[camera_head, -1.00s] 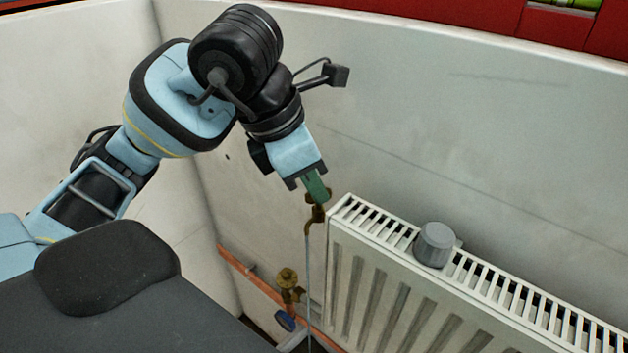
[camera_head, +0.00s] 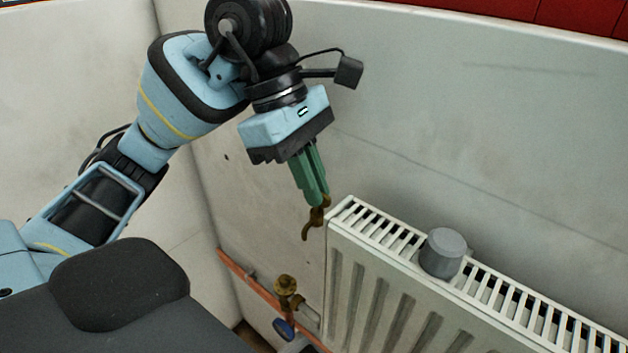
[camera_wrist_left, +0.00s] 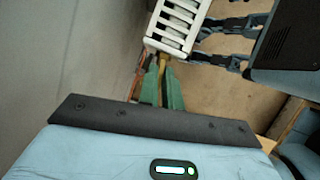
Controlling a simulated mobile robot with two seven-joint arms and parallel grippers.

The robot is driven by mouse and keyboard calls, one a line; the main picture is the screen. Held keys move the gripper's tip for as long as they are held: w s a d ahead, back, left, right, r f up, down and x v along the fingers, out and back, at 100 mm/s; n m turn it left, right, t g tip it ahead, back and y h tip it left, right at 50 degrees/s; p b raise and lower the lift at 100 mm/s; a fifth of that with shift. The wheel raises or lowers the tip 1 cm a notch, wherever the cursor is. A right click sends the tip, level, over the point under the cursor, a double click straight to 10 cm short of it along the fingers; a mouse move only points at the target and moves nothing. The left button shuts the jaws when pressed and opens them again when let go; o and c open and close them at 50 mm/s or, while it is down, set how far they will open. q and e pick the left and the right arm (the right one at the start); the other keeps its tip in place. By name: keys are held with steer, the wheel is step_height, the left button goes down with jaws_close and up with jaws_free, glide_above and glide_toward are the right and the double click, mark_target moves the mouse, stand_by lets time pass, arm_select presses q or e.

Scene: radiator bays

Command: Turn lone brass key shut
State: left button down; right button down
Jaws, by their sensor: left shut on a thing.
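A curved brass key (camera_head: 315,217) is at the upper left corner of the white radiator (camera_head: 385,285). My left gripper (camera_head: 318,200) points down with its green fingers shut on the top of the key. In the left wrist view, a bit of brass (camera_wrist_left: 163,62) shows between the fingertips (camera_wrist_left: 160,70), close to the radiator's end (camera_wrist_left: 172,45). The fingers hide the key's upper part. I cannot tell whether its lower part touches the radiator. My right gripper is not in view.
A grey cylinder (camera_head: 443,252) stands on the radiator's top grille. Lower left, a brass fitting (camera_head: 286,285) and a blue handle (camera_head: 284,328) sit by a copper pipe (camera_head: 245,272). The pale wall (camera_head: 450,130) rises close behind. Above the grille is free room.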

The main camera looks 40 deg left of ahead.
arm_select(q)
steer(key=shift+f+m+g, duration=0.2)
steer(key=shift+m+g, duration=0.2)
steer(key=shift+m, duration=0.5)
steer(key=c, duration=1.9)
jaws_free()
steer(key=shift+d, duration=0.1)
steer(key=shift+w+r, duration=0.1)
steer(key=v, duration=0.7)
steer(key=shift+r+p, duration=0.3)
steer(key=shift+r, duration=0.05)
steer(key=shift+f, duration=0.1)
